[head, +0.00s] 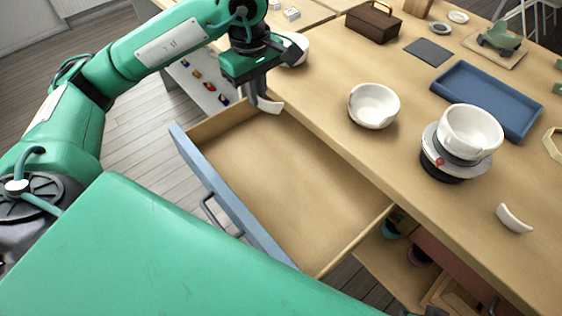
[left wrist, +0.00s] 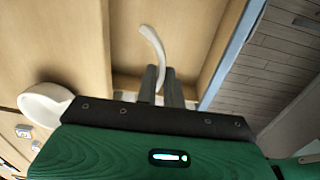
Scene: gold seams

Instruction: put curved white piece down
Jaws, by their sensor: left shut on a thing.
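My left gripper (head: 257,97) is shut on a curved white piece (head: 269,105) and holds it over the far left end of an open, empty drawer (head: 290,180). In the left wrist view the curved white piece (left wrist: 152,42) sticks out beyond the fingertips (left wrist: 158,80), with the bare drawer floor behind it. I cannot tell whether the piece touches the drawer. A second curved white piece (head: 514,218) lies on the table at the right. My right gripper is not in view.
A white bowl (head: 374,106) stands on the table, and another (head: 470,132) sits on a round stand (head: 440,165). A third white bowl (head: 295,49) is behind my left gripper. A blue tray (head: 487,99) and a brown box (head: 373,22) are farther back. The drawer's middle is clear.

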